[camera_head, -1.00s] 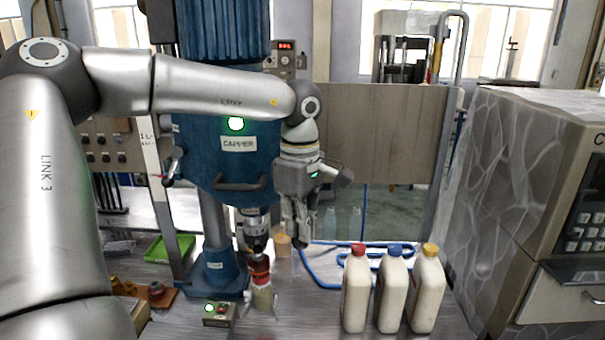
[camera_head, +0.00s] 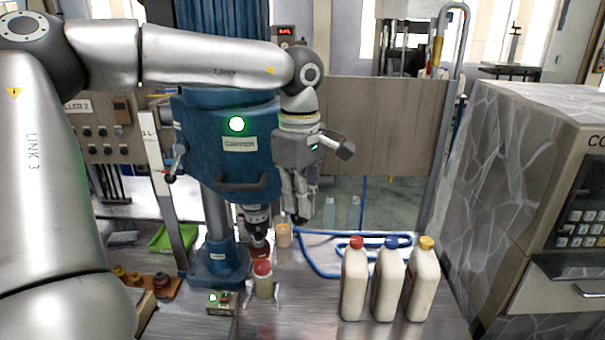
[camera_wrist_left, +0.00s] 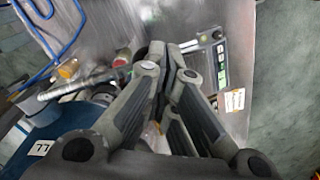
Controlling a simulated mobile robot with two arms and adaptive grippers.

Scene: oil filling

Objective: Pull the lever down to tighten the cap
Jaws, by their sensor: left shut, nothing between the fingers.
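The blue capper (camera_head: 225,150) stands on the bench with a lit green light on its front. A bottle with a red cap (camera_head: 263,268) stands upright below its chuck (camera_head: 258,222); I cannot tell whether cap and chuck touch. My left gripper (camera_head: 299,217) points down at the right of the capper, shut and empty. In the left wrist view its fingers (camera_wrist_left: 168,50) are together, and a grey rod (camera_wrist_left: 75,85), perhaps a lever, lies beside them from the capper side. My right gripper is out of view.
Three white bottles (camera_head: 389,285) with red, blue and yellow caps stand at the front right. A blue hose (camera_head: 318,264) lies behind them. A stone-patterned machine (camera_head: 505,180) bounds the right.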

